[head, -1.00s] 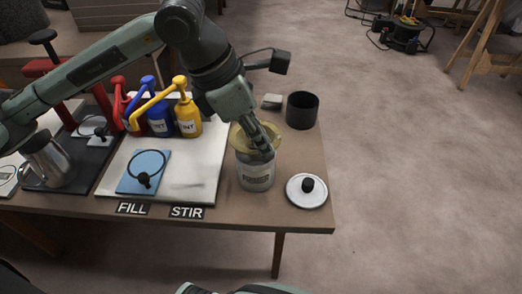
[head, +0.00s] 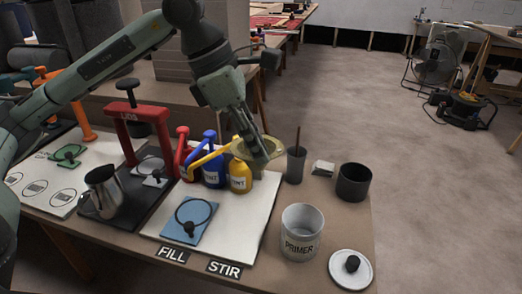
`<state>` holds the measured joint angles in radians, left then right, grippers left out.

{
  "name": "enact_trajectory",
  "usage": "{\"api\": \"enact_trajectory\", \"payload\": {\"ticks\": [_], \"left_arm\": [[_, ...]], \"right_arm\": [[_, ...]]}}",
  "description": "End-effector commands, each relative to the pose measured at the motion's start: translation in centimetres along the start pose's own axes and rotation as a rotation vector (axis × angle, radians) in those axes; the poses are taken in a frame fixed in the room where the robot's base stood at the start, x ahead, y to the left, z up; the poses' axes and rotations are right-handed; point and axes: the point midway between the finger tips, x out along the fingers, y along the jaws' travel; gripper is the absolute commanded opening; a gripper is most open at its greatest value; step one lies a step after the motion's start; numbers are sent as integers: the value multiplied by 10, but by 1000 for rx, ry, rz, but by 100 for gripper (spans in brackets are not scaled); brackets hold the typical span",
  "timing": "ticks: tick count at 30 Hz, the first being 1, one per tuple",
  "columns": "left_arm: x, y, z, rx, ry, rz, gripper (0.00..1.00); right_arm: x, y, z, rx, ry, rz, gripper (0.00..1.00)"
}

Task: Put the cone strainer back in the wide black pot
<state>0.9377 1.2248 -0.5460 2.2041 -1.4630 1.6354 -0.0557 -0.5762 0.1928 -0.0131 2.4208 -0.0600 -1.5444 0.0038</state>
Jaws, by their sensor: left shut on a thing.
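The cone strainer (head: 274,161), pale yellow with a wide rim, is in my left gripper (head: 259,152). The gripper is shut on it and partly covers it. In the picture it appears just behind the yellow tint bottle and left of a narrow dark cup. The wide black pot (head: 354,183) stands upright and open near the table's right edge, to the right of the gripper and apart from it. The white primer can (head: 301,232) stands open in front of the pot. My right gripper is not in view.
Red (head: 187,155), blue (head: 212,168) and yellow (head: 240,178) pump bottles stand left of the strainer. The narrow dark cup (head: 296,166) holds an upright stick. A small grey block (head: 322,168) lies beside the pot. A round white lid (head: 351,269) lies at the front right.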

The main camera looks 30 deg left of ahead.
Motion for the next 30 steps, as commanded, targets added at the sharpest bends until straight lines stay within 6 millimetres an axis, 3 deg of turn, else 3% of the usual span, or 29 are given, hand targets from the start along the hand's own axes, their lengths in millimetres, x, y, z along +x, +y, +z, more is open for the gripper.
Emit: {"api": "enact_trajectory", "payload": {"ticks": [19, 30], "left_arm": [[-38, 0, 16, 1, -1, 1, 0], [-40, 0, 17, 0, 0, 0, 0]], "right_arm": [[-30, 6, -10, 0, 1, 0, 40], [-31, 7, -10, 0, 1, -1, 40]]}}
